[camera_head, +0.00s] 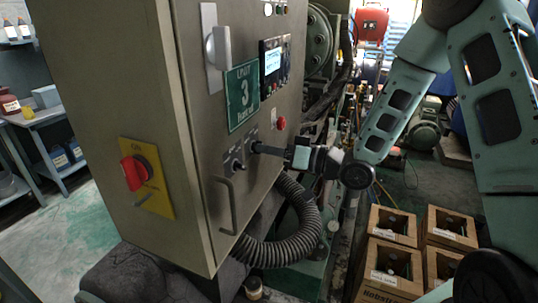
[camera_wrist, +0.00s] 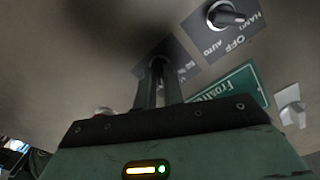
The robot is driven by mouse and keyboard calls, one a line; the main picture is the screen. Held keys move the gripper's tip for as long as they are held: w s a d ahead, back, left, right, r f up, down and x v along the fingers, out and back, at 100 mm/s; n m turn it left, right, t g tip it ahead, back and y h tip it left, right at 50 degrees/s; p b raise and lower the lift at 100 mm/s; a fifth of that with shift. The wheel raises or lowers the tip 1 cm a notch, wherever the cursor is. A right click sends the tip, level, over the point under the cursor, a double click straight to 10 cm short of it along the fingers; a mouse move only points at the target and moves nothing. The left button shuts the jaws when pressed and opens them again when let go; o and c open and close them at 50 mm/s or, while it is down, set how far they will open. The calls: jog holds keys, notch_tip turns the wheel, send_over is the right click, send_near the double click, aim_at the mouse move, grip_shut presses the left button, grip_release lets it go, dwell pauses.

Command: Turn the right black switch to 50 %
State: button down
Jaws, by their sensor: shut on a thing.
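My gripper (camera_head: 258,148) reaches in from the right to the front of the grey cabinet. Its fingers are shut on the right black switch, below the green sign. In the wrist view my gripper (camera_wrist: 157,68) covers that switch, so its knob and pointer angle are hidden; only parts of its dark label plate (camera_wrist: 186,64) show. The left black switch (camera_head: 237,165) sits beside it, free of the gripper. It shows clearly in the wrist view (camera_wrist: 226,15), with AUTO, OFF and HAND lettering on its plate.
The cabinet carries a green sign (camera_head: 242,96), a display (camera_head: 273,60), a red button (camera_head: 281,123), a door handle (camera_head: 227,205) and a red rotary switch (camera_head: 135,172) on a yellow plate. A thick corrugated hose (camera_head: 290,240) curves below. Wooden crates (camera_head: 391,268) stand at lower right.

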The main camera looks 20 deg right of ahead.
jog(key=shift+r+n+b, duration=0.1)
jog(key=shift+n+b, duration=0.45)
jog(key=shift+n, duration=0.15)
jog(key=shift+w+n+b, duration=0.1)
jog(key=shift+n+b, duration=0.3)
jog(key=shift+b, duration=0.15)
jog(key=shift+n+b, duration=1.1)
jog(key=shift+b, duration=0.1)
jog(key=shift+n+b, duration=0.7)
